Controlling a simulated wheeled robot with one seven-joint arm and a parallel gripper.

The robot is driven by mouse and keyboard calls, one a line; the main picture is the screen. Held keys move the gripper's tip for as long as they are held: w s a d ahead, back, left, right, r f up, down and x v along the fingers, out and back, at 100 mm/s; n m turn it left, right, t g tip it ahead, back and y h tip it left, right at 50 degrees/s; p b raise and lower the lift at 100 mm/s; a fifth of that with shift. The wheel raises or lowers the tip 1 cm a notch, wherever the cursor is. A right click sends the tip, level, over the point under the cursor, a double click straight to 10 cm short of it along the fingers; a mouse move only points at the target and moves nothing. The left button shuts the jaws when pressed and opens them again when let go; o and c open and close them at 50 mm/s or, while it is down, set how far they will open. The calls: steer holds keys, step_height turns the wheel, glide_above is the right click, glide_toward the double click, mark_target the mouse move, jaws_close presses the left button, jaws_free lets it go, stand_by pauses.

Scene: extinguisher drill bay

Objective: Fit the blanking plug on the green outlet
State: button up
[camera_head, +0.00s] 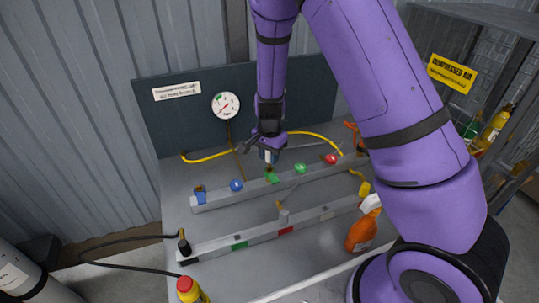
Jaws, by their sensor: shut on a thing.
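My gripper (268,152) hangs fingers-down over the back rail (217,200). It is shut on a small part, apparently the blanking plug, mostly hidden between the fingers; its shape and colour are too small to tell. A green fitting (271,178) with a brass-coloured top is on the rail just below the fingers. A second green fitting (300,169) is to its right on the same rail. I cannot tell which one is the green outlet, or whether the held part touches the fitting below.
Blue fittings (236,185) and a red one (331,159) share the back rail. A front rail (260,239) carries a grey lever (283,215). A gauge (226,106) is on the back panel. An orange spray bottle (361,234) stands at right. My arm hides the bench's right side.

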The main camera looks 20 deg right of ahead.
mark_target(270, 167)
steer(key=shift+f, duration=1.85)
stand_by(0.9)
steer(key=o, duration=1)
